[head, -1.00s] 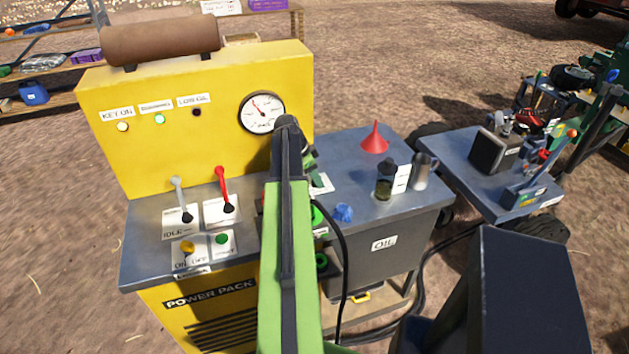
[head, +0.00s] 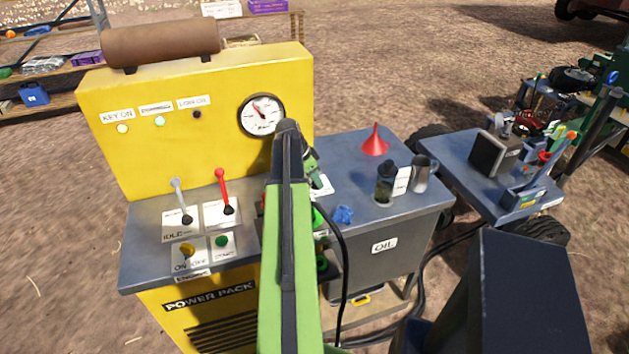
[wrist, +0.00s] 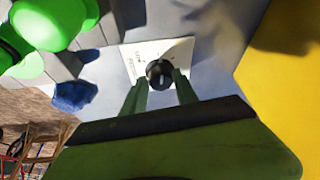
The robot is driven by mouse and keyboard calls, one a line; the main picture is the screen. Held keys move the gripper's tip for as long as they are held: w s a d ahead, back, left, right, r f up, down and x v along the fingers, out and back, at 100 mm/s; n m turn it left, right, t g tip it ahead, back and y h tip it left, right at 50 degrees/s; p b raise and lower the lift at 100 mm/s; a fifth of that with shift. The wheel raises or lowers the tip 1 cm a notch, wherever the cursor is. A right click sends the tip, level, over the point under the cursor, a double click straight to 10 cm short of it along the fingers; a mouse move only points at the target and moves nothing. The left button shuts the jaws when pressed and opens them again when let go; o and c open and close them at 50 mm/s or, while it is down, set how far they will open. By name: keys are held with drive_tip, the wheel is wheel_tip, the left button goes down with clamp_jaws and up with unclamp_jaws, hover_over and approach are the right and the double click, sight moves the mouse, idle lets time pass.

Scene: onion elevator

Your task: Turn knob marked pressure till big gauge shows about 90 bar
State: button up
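The big round gauge (head: 261,115) is on the yellow panel in the head view. Its needle points to the upper left; its numbers are too small to read. In the wrist view a black knob (wrist: 160,73) with a pale pointer mark sits on a white label plate (wrist: 135,60); I cannot read the label. My gripper (wrist: 159,82) is open, its two green fingers on either side of the knob's near edge. I cannot tell whether they touch it. In the head view my gripper (head: 314,172) is partly hidden by my arm, above the bench right of the panel.
Grey (head: 177,190) and red (head: 222,185) levers stand left of my arm. A blue crumpled rag (head: 343,215) lies close to the knob's plate. A red funnel (head: 375,142), a dark bottle (head: 385,182) and a metal jug (head: 422,172) stand farther right.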

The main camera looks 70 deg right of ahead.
drive_tip(key=o, duration=0.3)
drive_tip(key=p+v, duration=1.6)
drive_tip(key=v, duration=0.1)
drive_tip(key=shift+w+a+r, duration=0.1)
drive_tip(key=shift+w+r, duration=0.05)
